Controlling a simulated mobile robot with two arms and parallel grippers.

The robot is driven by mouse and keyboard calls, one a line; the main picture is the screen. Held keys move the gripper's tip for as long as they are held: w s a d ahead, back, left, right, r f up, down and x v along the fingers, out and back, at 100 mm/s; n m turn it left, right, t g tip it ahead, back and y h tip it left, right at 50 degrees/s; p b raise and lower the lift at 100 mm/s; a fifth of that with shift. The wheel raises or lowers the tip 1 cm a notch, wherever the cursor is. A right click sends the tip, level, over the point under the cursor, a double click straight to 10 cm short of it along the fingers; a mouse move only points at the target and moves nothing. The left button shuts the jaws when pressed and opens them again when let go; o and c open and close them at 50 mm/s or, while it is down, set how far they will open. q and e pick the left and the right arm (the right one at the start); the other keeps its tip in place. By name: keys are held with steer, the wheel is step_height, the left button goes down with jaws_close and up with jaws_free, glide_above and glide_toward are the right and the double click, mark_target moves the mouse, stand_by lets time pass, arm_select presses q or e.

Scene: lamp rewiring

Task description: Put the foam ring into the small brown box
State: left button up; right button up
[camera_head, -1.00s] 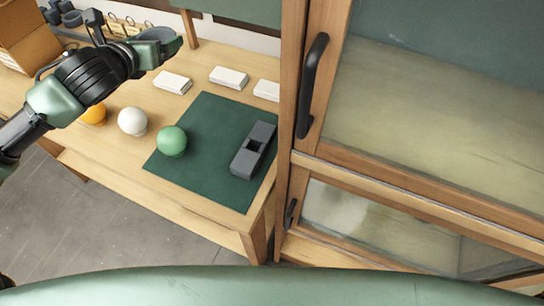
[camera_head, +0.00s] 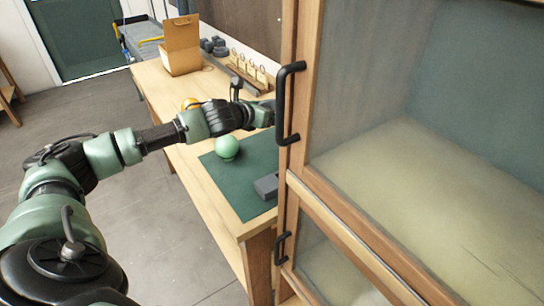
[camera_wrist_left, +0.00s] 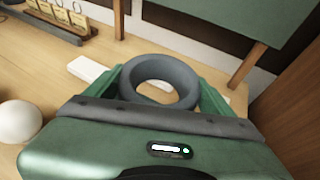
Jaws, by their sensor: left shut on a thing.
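My left gripper (camera_wrist_left: 160,88) is shut on the dark grey foam ring (camera_wrist_left: 186,78), which sits between its two green fingers in the left wrist view. In the head view the left gripper (camera_head: 262,112) is over the back of the workbench, partly hidden by the cabinet frame; the ring cannot be made out there. The small brown box (camera_head: 184,62) stands at the bench's far end with its flap raised, well away from the gripper. My right gripper is not in view.
A green ball (camera_head: 227,147) and a grey block (camera_head: 266,186) are on the green mat (camera_head: 240,194). A white ball (camera_wrist_left: 18,121) shows at the left. Dark grey pieces (camera_head: 213,46) and a tagged rack (camera_head: 248,72) line the back. A glass-fronted cabinet (camera_head: 300,100) stands close at the right.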

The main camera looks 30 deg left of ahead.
mark_target(271, 154)
arm_select(q)
step_height(271, 154, down, 14)
steer(key=shift+d+f+b, duration=0.1)
steer(key=shift+b, duration=0.4)
steer(key=o, duration=1)
steer(key=shift+f, duration=0.1)
